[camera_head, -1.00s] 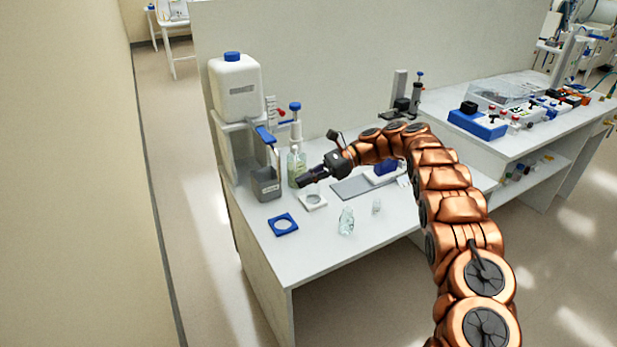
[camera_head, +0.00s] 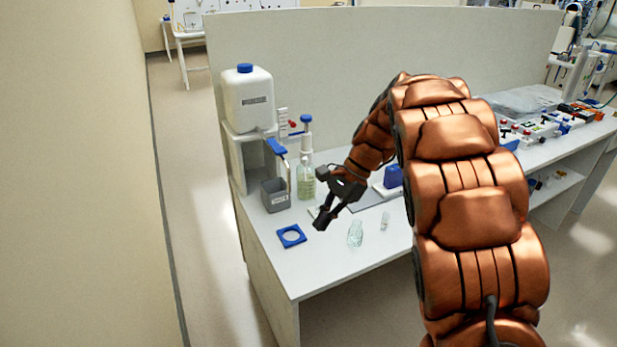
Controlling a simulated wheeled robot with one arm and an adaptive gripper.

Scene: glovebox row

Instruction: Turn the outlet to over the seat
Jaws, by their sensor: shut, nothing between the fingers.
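A glass bottle (camera_head: 306,182) with a blue-topped dispenser pump (camera_head: 306,140) stands on the bench. A blue outlet arm (camera_head: 276,147) reaches left and forward of the pump, with a thin tube down by the grey bin (camera_head: 276,196). A small white seat plate (camera_head: 313,212) is mostly hidden behind my gripper; the earlier frame shows a round recess in it. My gripper (camera_head: 320,222) is shut and empty, pointing down and left above the bench, in front of the bottle and apart from the outlet.
A large white canister (camera_head: 248,100) stands on a shelf at the left. A blue square frame (camera_head: 291,236), a glass flask (camera_head: 355,233) and a small vial (camera_head: 384,220) are near my gripper. A blue block (camera_head: 393,176) is behind my arm.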

